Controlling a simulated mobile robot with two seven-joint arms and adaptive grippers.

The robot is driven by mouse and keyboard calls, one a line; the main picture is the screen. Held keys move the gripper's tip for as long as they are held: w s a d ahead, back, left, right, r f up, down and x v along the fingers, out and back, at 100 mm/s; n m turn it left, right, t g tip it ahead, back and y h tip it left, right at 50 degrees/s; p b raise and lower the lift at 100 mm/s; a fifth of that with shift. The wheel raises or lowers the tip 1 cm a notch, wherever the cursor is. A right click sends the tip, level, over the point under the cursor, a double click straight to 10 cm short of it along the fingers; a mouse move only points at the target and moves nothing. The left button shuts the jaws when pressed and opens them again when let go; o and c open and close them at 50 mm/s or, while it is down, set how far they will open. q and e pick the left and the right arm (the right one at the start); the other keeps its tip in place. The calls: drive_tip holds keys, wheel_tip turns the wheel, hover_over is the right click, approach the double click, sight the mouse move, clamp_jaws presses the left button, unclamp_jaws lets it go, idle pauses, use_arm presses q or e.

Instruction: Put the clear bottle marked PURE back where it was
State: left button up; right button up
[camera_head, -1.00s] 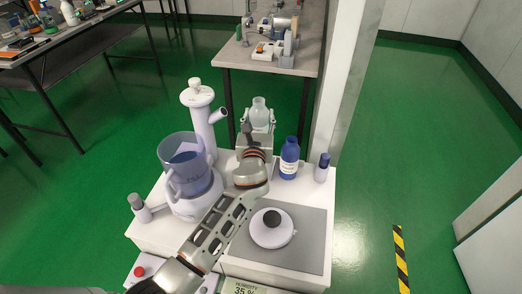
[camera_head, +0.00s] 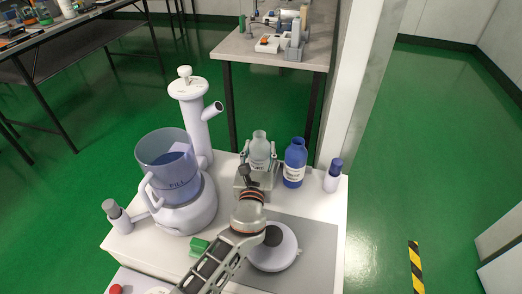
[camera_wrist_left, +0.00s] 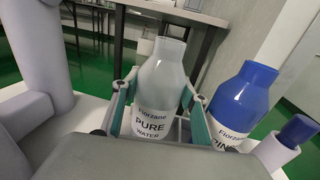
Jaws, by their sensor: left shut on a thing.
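The clear bottle (camera_head: 260,147) marked PURE WATER is upright between the fingers of my left gripper (camera_head: 257,168). In the left wrist view the bottle (camera_wrist_left: 158,88) shows its label facing me, with a green-padded finger on each side of my left gripper (camera_wrist_left: 157,112). The gripper is shut on it. The blue bottle (camera_head: 295,165) stands just to its right on the white top, and it also shows in the left wrist view (camera_wrist_left: 242,97). The clear bottle's base is partly hidden by my gripper, so I cannot tell whether it touches the surface. My right gripper is not in view.
A blue-tinted jug (camera_head: 168,160) on a white base and a white column (camera_head: 188,100) stand left. A small blue-capped bottle (camera_head: 333,178) is at right. A white round device (camera_head: 275,250) sits on a grey mat (camera_head: 318,250). A green block (camera_head: 198,246) lies in front.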

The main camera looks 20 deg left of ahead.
use_arm(q)
drive_tip(key=shift+r, duration=0.2)
drive_tip(key=shift+f, duration=0.2)
drive_tip(key=o, duration=1.5)
drive_tip(key=shift+s+r, duration=0.1)
drive_tip(key=shift+r, duration=0.2)
drive_tip(key=shift+s+d+f+p, duration=0.1)
drive_tip(key=shift+s+d+p, duration=0.25)
drive_tip(key=shift+s, duration=1.6)
drive_tip(key=shift+s+d+r+p, duration=0.1)
drive_tip(key=shift+s+d+p, duration=0.25)
drive_tip(key=shift+s, duration=1.6)
drive_tip(key=shift+s+d+f+p, duration=0.1)
drive_tip(key=shift+s+d+p, duration=0.25)
drive_tip(key=shift+s, duration=1.6)
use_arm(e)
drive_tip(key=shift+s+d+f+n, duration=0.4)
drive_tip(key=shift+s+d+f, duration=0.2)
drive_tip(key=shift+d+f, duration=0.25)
